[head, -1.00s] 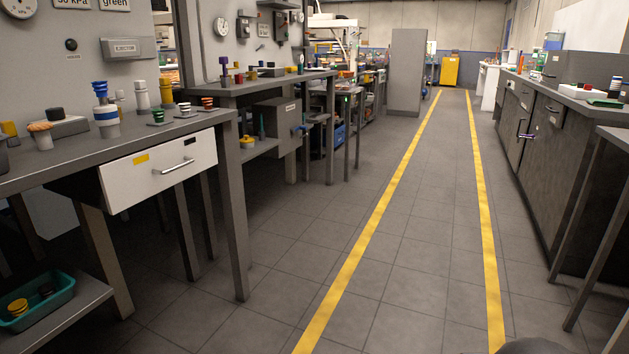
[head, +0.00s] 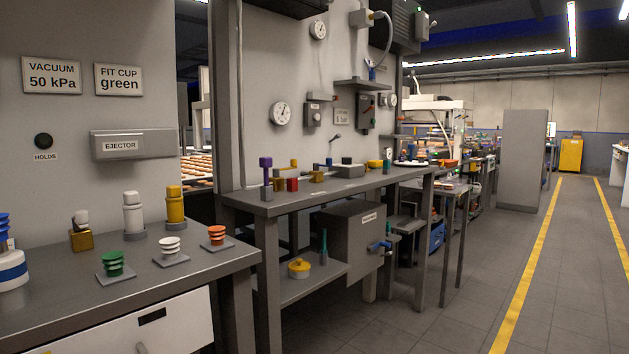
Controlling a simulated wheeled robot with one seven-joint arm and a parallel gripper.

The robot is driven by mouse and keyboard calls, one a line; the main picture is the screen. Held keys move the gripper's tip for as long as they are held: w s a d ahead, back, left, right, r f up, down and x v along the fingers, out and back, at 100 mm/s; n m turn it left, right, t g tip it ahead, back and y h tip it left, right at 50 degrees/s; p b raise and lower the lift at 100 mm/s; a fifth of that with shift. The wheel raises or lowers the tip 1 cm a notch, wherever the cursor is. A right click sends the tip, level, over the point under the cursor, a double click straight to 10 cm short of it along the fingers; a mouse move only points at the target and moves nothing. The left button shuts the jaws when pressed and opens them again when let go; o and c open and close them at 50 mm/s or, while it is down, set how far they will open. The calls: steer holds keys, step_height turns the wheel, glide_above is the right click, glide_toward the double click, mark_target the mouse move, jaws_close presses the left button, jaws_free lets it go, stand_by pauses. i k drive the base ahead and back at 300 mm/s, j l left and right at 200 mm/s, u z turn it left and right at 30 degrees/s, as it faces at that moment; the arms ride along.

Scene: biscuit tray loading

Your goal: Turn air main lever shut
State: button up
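No lever carries a label I can read as air main. A blue lever-like handle (head: 379,246) sits on the right side of a grey box (head: 352,238) under the middle bench; the box's small label is too small to read. Another small lever (head: 335,138) shows just above the back of that bench, and a wall switch box (head: 366,113) with a reddish part is to its right. I cannot tell whether any of them is open or shut. My gripper is not in view.
The middle bench (head: 290,206) holds several small coloured parts. The near bench (head: 62,298) with suction cups and a white drawer fills the lower left. Pressure gauges (head: 280,113) hang on the wall. Clear floor and a yellow-lined aisle (head: 527,265) lie to the right.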

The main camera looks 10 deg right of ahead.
mark_target(294, 162)
steer(key=i+l+u, duration=0.15)
steer(key=i, duration=0.25)
steer(key=i+l+u, duration=0.1)
steer(key=i, duration=0.25)
steer(key=i+l+u, duration=0.15)
steer(key=i, duration=0.25)
steer(key=i+l, duration=0.2)
steer(key=l, duration=0.15)
steer(key=l+z, duration=0.05)
